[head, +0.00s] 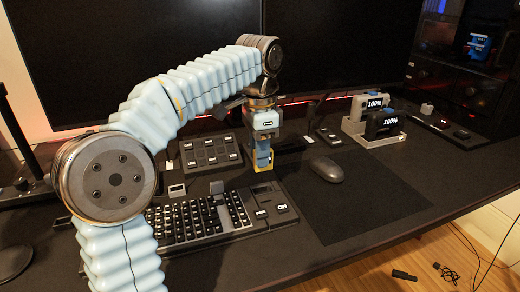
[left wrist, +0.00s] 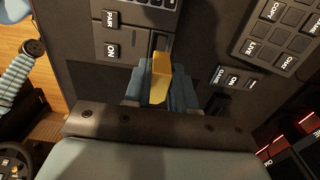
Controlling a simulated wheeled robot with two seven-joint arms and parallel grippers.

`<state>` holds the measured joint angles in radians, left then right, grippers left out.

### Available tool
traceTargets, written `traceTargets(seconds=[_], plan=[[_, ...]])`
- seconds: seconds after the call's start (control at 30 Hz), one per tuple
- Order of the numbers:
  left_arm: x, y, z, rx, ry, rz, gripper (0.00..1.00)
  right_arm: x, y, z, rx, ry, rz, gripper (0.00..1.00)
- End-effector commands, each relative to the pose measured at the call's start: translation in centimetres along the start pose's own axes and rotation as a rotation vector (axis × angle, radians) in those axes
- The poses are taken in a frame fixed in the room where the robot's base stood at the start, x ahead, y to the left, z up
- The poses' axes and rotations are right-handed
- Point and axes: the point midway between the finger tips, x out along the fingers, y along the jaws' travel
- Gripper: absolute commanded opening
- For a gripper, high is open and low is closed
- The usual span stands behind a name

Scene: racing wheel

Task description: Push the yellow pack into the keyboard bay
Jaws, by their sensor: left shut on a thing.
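My left gripper (head: 262,160) points down over the right end of the black keyboard (head: 200,222). It is shut on the yellow pack (left wrist: 160,78), whose lower end shows as a small yellow bit under the fingers in the head view (head: 255,174). In the left wrist view the pack sits between the blue fingers (left wrist: 160,92). Its far end is at the narrow dark bay (left wrist: 160,40) in the keyboard, beside the PAIR and ON keys. I cannot tell whether the pack's tip is inside the bay or just above it. My right gripper is not in view.
A button pad (head: 210,150) lies behind the keyboard. A mouse (head: 326,168) rests on a dark mat (head: 360,205) to the right. A grey charger (head: 372,136) with packs marked 100% stands at the back right. Monitors (head: 340,45) line the back.

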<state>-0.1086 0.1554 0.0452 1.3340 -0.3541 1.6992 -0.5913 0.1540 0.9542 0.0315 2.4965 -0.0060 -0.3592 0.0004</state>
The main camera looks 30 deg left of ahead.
Motion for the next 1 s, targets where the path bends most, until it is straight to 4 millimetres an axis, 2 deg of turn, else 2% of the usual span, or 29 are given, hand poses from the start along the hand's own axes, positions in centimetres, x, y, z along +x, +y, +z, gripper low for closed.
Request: traceTargets(seconds=[0.03,0.4,1.0], plan=[[0.8,0.0,0.0,0.000,0.000,0.000,0.00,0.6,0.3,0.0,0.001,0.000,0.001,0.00],[4.4,0.0,0.0,-0.001,0.000,0.000,0.00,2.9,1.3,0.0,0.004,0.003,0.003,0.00],[4.8,0.0,0.0,-0.001,0.000,0.000,0.00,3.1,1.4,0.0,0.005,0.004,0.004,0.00]])
